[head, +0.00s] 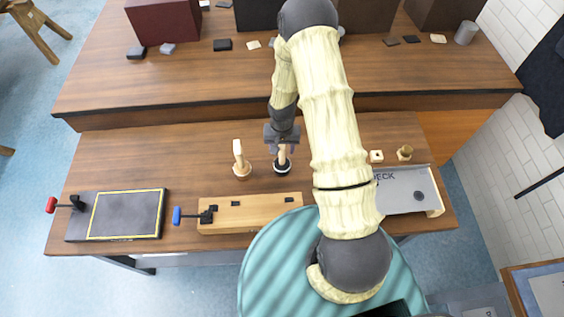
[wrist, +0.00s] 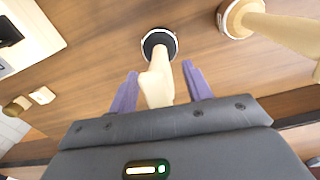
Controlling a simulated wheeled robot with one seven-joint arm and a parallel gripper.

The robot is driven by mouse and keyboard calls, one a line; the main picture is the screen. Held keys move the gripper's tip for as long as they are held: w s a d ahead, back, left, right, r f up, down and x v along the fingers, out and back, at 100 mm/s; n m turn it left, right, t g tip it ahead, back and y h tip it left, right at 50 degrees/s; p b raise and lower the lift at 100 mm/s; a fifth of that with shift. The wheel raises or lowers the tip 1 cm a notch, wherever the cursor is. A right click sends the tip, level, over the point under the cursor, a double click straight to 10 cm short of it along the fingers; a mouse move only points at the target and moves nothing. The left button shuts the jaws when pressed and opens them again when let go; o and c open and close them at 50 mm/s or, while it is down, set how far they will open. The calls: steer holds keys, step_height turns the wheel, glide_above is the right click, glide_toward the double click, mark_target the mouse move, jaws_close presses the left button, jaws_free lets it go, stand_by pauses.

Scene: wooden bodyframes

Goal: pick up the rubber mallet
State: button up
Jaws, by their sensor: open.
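The rubber mallet (head: 282,168) stands on its black head on the lower bench, with its pale wooden handle pointing up. In the wrist view the mallet (wrist: 157,82) has its handle between the two purple fingers, with the black head beyond them. My gripper (head: 281,147) is over the mallet from above; in the wrist view my gripper (wrist: 160,71) is open, with a gap visible on both sides of the handle. The handle's near end is partly hidden by the gripper body.
A wooden mallet (head: 241,169) stands close on the left and also shows in the wrist view (wrist: 240,19). A wooden block with a blue-handled clamp (head: 250,213) lies in front. A black panel (head: 125,214) is at left, a grey tray (head: 405,190) at right. A raised shelf (head: 190,85) runs behind.

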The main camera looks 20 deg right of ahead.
steer(key=shift+c, duration=0.4)
steer(key=c, duration=1)
steer(key=shift+r, duration=0.15)
step_height(320, 180, up, 10)
steer(key=b, duration=0.3)
steer(key=shift+f, duration=0.2)
